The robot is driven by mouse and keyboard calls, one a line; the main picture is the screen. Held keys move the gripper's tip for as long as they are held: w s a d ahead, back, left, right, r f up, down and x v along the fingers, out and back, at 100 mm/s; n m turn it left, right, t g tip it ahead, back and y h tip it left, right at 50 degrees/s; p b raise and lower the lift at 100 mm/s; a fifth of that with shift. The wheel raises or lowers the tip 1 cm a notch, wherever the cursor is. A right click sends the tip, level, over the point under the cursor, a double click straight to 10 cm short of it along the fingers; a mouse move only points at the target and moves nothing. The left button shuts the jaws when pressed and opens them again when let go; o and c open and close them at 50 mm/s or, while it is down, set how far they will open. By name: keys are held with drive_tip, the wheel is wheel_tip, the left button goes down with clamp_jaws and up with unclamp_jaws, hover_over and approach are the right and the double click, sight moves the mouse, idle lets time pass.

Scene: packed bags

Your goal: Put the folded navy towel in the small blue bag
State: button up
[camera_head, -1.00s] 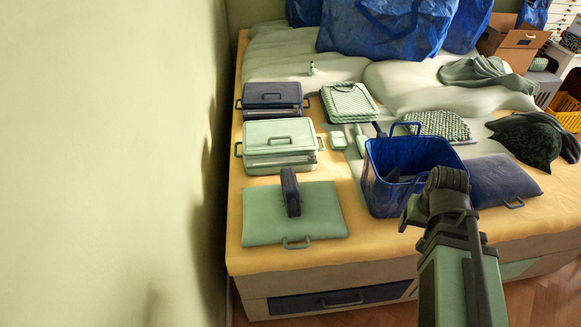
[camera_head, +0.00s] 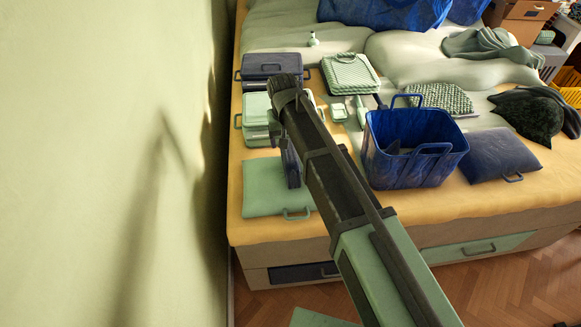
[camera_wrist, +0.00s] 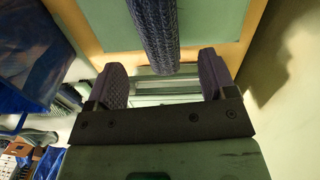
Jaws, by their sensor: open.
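The folded navy towel (camera_head: 291,166) stands upright on a flat green case, partly hidden behind my arm in the head view. In the wrist view the towel (camera_wrist: 157,35) is a dark ribbed strip, and its near end lines up with the gap between my fingers. My gripper (camera_wrist: 162,64) is open with nothing clasped; bare space shows on both sides of the towel. I cannot tell how far the towel is from the fingertips. The small blue bag (camera_head: 415,165) stands open-topped to the right, handles up, with something dark inside.
The green case (camera_head: 265,201) lies under the towel. A pale green box (camera_head: 256,108) and a navy case (camera_head: 270,66) stand behind it. A flat navy case (camera_head: 500,155) lies right of the bag. The wall (camera_head: 120,150) is close on the left.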

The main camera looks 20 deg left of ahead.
sight(289, 151)
drive_tip(key=f+b, duration=0.4)
drive_tip(key=f, duration=0.1)
drive_tip(key=f+b, duration=0.2)
drive_tip(key=f, duration=0.1)
drive_tip(key=shift+w+d+f+b, duration=0.2)
drive_tip(key=shift+w+f+b, duration=0.1)
drive_tip(key=shift+b, duration=0.1)
drive_tip(key=shift+r, duration=0.3)
drive_tip(key=c, duration=1.2)
